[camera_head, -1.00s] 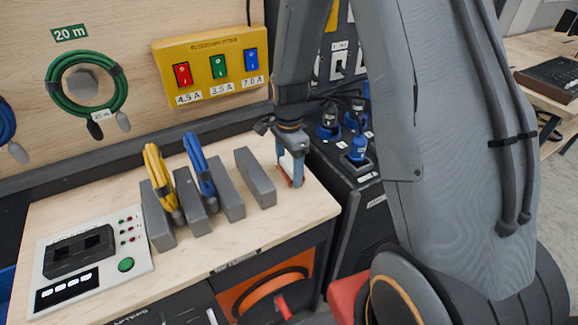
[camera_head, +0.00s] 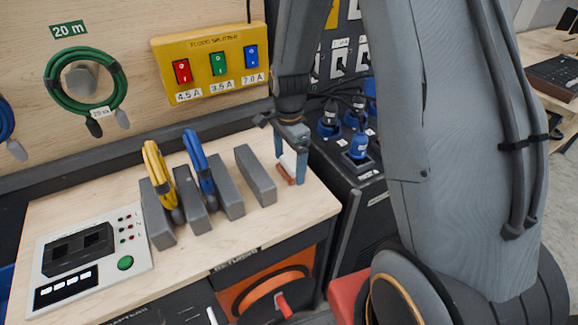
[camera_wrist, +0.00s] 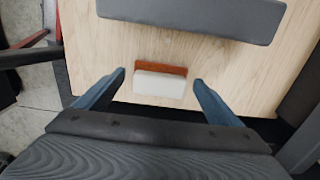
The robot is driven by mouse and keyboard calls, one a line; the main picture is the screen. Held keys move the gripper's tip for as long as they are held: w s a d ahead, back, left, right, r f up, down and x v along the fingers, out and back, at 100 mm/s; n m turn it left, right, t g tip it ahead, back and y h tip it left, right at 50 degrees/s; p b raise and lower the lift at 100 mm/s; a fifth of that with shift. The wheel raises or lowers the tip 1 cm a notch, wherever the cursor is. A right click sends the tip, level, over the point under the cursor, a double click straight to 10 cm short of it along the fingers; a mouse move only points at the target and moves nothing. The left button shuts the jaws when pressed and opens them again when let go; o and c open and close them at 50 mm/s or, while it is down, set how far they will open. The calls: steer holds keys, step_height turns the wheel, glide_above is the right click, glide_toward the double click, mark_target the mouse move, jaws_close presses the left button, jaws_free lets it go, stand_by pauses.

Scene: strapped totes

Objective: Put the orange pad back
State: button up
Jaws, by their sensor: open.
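The orange pad (camera_wrist: 174,69) shows as a small orange-brown block with a white part (camera_wrist: 160,86) against it. It lies on the wooden tabletop near the right edge, and it also shows in the head view (camera_head: 286,174). My gripper (camera_wrist: 161,77) is open, with one blue finger on each side of the pad and a visible gap to both. In the head view my gripper (camera_head: 290,166) points down over the pad, whose far side is partly hidden by a finger.
A row of grey upright blocks (camera_head: 256,176) stands left of the pad, with yellow (camera_head: 160,178) and blue (camera_head: 199,165) cable loops between some. A control panel (camera_head: 90,255) lies at the left. A dark cabinet with blue plugs (camera_head: 359,146) stands right of the table.

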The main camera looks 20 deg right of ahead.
mark_target(289, 163)
step_height(289, 163, up, 10)
steer(key=b, duration=0.3)
steer(key=s+f+n+t, duration=0.1)
steer(key=s+f+n, duration=0.1)
steer(key=s+n, duration=1.2)
steer(key=shift+n+t, duration=0.3)
steer(key=shift+n, duration=0.6)
steer(key=shift+f, duration=0.1)
steer(key=shift+f+b, duration=0.75)
steer(key=shift+f, duration=0.1)
